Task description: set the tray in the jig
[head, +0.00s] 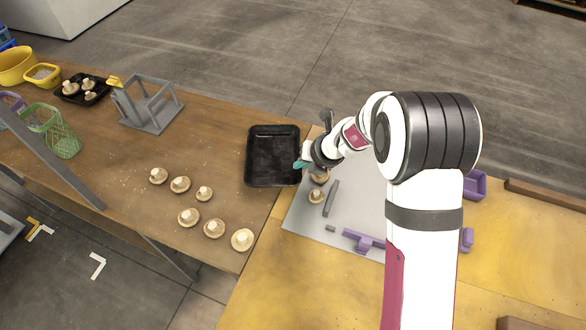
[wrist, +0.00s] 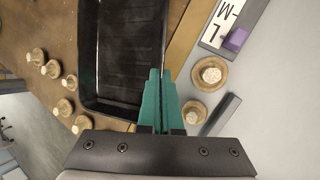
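The empty black tray (head: 272,128) is at the right side of the brown table, near its seam with the yellow worktop. It also fills the upper middle of the wrist view (wrist: 90,60). My gripper (head: 301,164) is at the tray's right side wall. In the wrist view its teal fingers (wrist: 158,75) are close together on that wall and appear shut on it. Whether the tray is lifted clear of the table is hard to tell. Purple blocks (head: 364,239) and a grey bar (head: 331,198), seemingly jig parts, stand on the grey mat (head: 305,222).
Several mushrooms (head: 180,185) lie on the brown table (head: 120,200). Two more, one at the front (head: 317,196), are on the mat beside my gripper. A grey frame stand (head: 148,105), baskets (head: 60,135) and a small filled tray (head: 70,98) stand at left.

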